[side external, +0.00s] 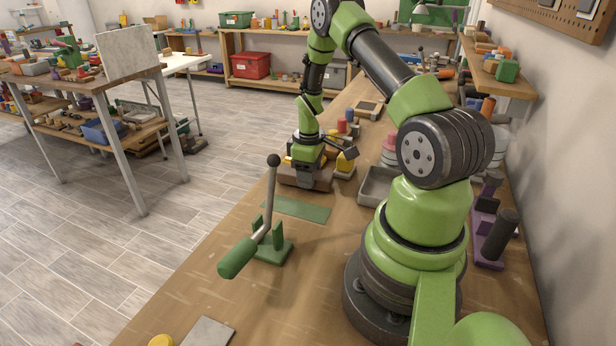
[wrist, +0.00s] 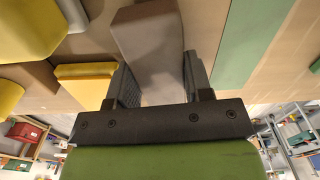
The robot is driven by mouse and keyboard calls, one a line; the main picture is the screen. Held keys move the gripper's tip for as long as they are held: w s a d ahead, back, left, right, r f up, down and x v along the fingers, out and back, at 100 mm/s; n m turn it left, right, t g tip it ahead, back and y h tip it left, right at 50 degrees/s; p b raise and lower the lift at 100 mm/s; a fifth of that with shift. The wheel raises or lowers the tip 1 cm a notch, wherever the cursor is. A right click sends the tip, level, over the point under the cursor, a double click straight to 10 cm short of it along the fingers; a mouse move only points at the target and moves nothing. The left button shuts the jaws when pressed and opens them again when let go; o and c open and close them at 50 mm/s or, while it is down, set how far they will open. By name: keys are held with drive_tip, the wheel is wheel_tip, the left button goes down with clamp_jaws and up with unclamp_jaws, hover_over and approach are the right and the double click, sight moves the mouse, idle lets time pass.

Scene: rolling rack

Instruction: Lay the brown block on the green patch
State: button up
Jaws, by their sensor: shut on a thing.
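The brown block (side external: 318,184) is in my gripper (side external: 306,170), just beyond the far edge of the green patch (side external: 297,208) in the side view. In the wrist view the block (wrist: 150,45) lies between the two dark fingers of my gripper (wrist: 158,80), which are shut on it. The green patch (wrist: 254,38) shows as a flat strip to the right of the gripper there, apart from the block. The patch's visible surface is bare. I cannot tell whether the block touches the table.
A green-handled lever (side external: 268,215) stands close to the near side of the patch. A yellow-topped block (side external: 346,160) and a grey tray (side external: 377,185) are to the right of the gripper. Yellow things (wrist: 85,72) sit close to the left finger. The near tabletop (side external: 270,300) is mostly clear.

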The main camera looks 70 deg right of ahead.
drive_tip(key=r, duration=0.8)
drive_tip(key=shift+w+a+r, duration=0.2)
drive_tip(key=shift+a+r, duration=0.1)
drive_tip(key=shift+a, duration=0.05)
hover_over(281, 204)
drive_tip(key=shift+a+f+m, duration=0.1)
drive_tip(key=shift+f+m, duration=0.05)
drive_tip(key=shift+m, duration=0.25)
drive_tip(key=shift+f, duration=3.9)
drive_tip(key=shift+f, duration=0.6)
drive_tip(key=o, duration=1)
